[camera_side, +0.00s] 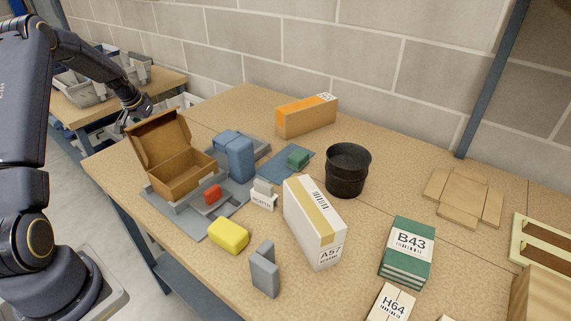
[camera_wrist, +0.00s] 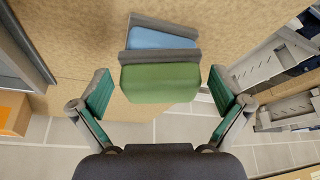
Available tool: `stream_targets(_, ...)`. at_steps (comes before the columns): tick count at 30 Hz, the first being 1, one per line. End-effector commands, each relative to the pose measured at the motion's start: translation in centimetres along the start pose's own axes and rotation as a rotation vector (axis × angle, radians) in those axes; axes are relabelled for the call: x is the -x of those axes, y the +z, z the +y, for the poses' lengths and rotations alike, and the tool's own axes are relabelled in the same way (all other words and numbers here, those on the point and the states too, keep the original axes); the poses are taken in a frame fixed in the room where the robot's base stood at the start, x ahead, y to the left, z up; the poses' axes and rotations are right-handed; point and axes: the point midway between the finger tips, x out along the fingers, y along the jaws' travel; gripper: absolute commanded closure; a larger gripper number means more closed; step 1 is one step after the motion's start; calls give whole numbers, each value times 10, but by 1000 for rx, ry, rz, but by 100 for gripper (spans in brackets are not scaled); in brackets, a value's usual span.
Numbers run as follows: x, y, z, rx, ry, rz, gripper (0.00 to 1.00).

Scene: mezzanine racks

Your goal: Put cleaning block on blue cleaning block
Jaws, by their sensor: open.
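My gripper (camera_wrist: 160,90) is open, its teal-padded fingers on either side of a green block (camera_wrist: 160,84), with gaps showing at both sides. Behind the block is a blue block (camera_wrist: 162,38) bordered by grey strips; whether they touch I cannot tell. In the side view my gripper (camera_side: 143,108) is at the far left, just behind the open cardboard box's lid, which partly hides it. A yellow block (camera_side: 228,235) lies on the table. A blue two-part object (camera_side: 239,158) stands by a grey tray. Another small green block (camera_side: 298,157) sits on a blue mat (camera_side: 278,170).
The open cardboard box (camera_side: 158,138) stands close to my gripper. A red block (camera_side: 212,194), white box (camera_side: 314,222), black bin (camera_side: 347,170), orange box (camera_side: 306,117) and grey bracket (camera_side: 264,270) stand around. Grey bins (camera_wrist: 295,60) are at the right in the wrist view.

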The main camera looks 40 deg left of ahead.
Motion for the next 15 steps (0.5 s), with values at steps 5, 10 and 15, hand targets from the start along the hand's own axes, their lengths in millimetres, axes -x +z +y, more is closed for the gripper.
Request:
stream_targets(5, 6, -2, 0, 0, -1, 1, 0)
stream_targets(10, 36, -2, -1, 0, -2, 4, 0)
stream_targets(15, 76, -2, -1, 1, -3, 4, 0)
